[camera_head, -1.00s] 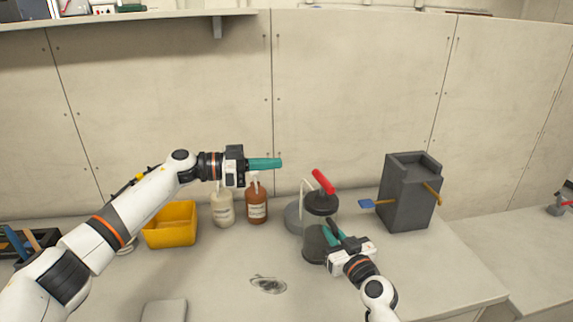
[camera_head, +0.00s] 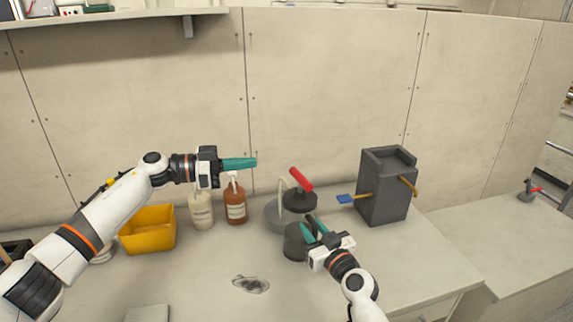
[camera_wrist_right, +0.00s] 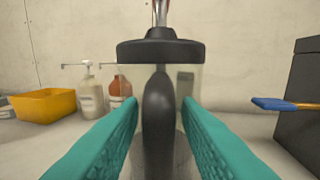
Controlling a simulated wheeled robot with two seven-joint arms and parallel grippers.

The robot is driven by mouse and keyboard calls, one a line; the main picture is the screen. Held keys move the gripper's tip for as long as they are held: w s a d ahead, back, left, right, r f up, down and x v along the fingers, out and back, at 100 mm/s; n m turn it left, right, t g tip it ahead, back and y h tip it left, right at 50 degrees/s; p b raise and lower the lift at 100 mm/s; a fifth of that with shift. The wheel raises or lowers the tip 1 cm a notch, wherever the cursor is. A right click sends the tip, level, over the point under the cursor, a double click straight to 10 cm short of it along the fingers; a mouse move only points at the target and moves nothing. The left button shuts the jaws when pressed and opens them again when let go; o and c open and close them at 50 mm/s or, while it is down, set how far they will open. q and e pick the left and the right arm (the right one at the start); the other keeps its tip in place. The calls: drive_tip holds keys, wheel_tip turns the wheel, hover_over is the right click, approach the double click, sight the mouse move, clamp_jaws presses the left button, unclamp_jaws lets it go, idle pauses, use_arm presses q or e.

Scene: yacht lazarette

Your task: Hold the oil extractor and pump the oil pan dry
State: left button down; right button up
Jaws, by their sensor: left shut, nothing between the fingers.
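The oil extractor is a dark see-through cylinder (camera_head: 294,245) with a black cap (camera_head: 299,201) and a red pump handle (camera_head: 301,179). It stands upright on the bench. A pale hose runs from it toward a round grey pan (camera_head: 271,214) just behind, mostly hidden. My right gripper (camera_head: 312,229) is open at the extractor's side. In the right wrist view its teal fingers are on either side of the black side grip (camera_wrist_right: 158,120), with a gap at each side. My left gripper (camera_head: 252,162) is shut and empty, in the air left of the red handle.
A yellow bin (camera_head: 147,230), a white bottle (camera_head: 201,212) and a brown bottle (camera_head: 235,205) stand to the left. A dark box (camera_head: 385,188) with a blue-tipped stick (camera_head: 347,198) stands to the right. A dark oily smear (camera_head: 251,284) marks the clear bench in front.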

drive_tip(key=shift+o, duration=0.7)
drive_tip(key=shift+s, duration=0.1)
